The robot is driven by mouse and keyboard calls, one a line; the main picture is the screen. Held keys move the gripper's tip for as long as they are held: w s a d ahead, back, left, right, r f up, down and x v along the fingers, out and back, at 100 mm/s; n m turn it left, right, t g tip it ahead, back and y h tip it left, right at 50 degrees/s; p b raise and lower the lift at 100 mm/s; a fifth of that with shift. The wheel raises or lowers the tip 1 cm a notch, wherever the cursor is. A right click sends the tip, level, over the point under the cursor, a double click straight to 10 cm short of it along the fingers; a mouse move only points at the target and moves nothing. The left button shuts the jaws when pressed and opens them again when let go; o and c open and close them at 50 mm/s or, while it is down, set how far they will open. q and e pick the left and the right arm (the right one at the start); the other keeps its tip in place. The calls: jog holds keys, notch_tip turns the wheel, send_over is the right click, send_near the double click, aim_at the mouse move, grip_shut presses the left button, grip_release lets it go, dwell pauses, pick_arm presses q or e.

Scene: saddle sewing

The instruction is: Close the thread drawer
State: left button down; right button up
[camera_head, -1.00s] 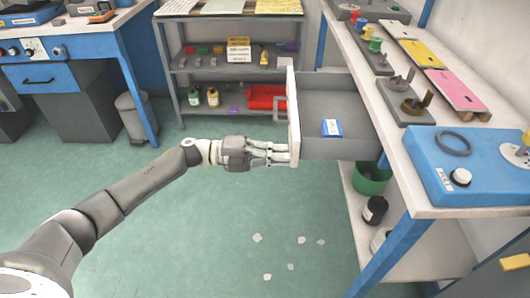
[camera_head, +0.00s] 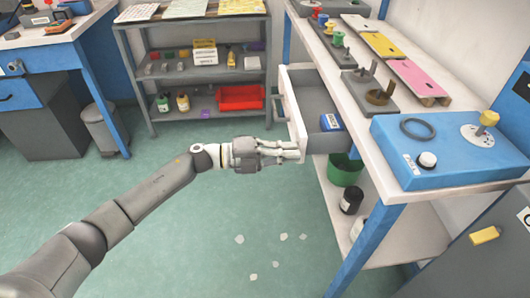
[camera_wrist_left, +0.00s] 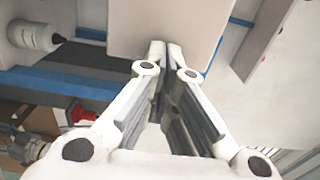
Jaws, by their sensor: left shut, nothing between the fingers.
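The thread drawer (camera_head: 314,97) sticks out partway from under the white-topped workbench at the right. Its grey inside shows, with a small blue-and-white box (camera_head: 331,122) in it. Its pale front panel (camera_head: 291,118) faces left and has a handle on its outer side. My left gripper (camera_head: 297,152) is shut and empty, its fingertips at the lower near part of the front panel, seemingly touching it. In the left wrist view, the shut fingertips (camera_wrist_left: 166,46) meet at the edge of a pale panel (camera_wrist_left: 150,22). My right gripper is not in view.
The bench (camera_head: 385,195) carries a blue machine (camera_head: 445,155), spools and coloured boards. A green bucket (camera_head: 345,172) and dark bottle (camera_head: 351,200) stand on its lower shelf. A grey shelf unit (camera_head: 195,88) stands behind. Open floor with paper scraps lies in front.

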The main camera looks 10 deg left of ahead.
pick_arm(q)
send_near(338, 148)
jog(key=shift+s+d+r, duration=0.8)
jog(key=shift+s+r, duration=0.1)
jog(key=shift+r, duration=0.15)
jog(key=b+x, duration=0.1)
jog(key=x, duration=0.6)
jog(key=shift+f, duration=0.15)
jog(key=shift+w+d, duration=0.1)
jog(key=shift+d, duration=0.35)
jog(key=shift+r, duration=0.2)
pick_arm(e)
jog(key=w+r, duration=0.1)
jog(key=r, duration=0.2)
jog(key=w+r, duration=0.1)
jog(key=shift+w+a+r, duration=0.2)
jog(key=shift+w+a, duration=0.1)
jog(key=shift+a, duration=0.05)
pick_arm(q)
jog(key=shift+a, duration=0.1)
